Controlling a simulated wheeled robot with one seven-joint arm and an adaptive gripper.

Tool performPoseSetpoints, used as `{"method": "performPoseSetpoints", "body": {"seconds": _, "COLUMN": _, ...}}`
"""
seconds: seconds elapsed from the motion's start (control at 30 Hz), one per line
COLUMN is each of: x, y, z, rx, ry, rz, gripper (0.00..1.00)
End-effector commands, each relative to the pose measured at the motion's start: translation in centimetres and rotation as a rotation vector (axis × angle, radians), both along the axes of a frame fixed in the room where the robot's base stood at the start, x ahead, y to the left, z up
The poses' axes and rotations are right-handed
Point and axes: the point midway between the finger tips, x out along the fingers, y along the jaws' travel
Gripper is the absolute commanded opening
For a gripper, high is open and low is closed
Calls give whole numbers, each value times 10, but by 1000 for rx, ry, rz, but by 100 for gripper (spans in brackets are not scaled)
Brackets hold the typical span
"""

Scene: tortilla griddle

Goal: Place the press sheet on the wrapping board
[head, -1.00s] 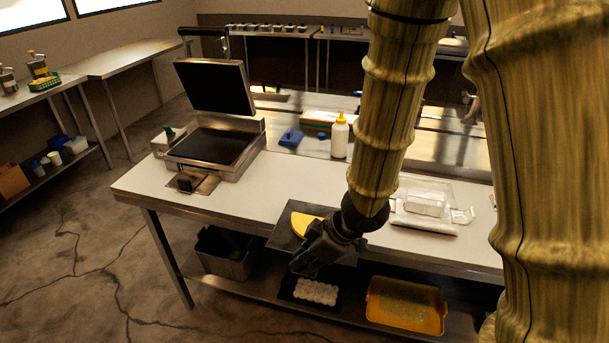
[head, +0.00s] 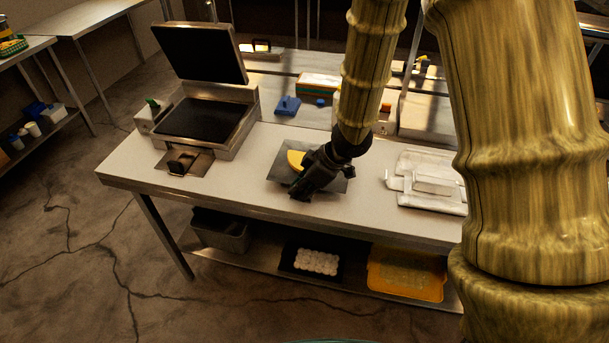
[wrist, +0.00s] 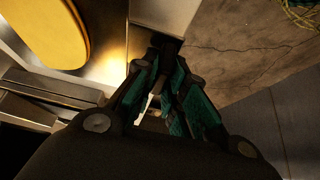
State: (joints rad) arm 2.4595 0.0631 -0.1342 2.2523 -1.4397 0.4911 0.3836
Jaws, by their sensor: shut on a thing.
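The press sheet (head: 282,173) is a dark grey square plate in the head view, with a yellow round (head: 295,160) on it. My gripper (head: 302,192) is at its front edge and partly covers both. In the wrist view, the fingers (wrist: 168,58) close on a small dark piece at the sheet's edge, with the yellow round (wrist: 48,25) at upper left. The sheet appears over the white worktop; I cannot tell if it touches. I cannot single out the wrapping board with certainty; a pale flat piece (head: 410,162) lies to the right.
A hinged press (head: 208,120) stands open on the left of the worktop (head: 240,190). A blue item (head: 287,105) lies behind the sheet. A white block (head: 434,182) lies on the right. A yellow tray (head: 405,275) and a black tray with white pieces (head: 316,262) are on the shelf below.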

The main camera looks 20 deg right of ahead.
Motion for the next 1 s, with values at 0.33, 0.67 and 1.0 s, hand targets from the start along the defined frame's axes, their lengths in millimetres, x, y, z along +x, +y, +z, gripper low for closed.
{"method": "performPoseSetpoints", "body": {"seconds": 0.33, "x": 47, "y": -23, "z": -3, "rx": 0, "ry": 0, "rz": 3, "gripper": 0}}
{"method": "performPoseSetpoints", "body": {"seconds": 0.67, "x": 57, "y": -28, "z": -18, "rx": 1, "ry": 2, "rz": 2, "gripper": 0}}
{"method": "performPoseSetpoints", "body": {"seconds": 1.0, "x": 57, "y": -28, "z": -40, "rx": 0, "ry": -1, "rz": 3, "gripper": 0}}
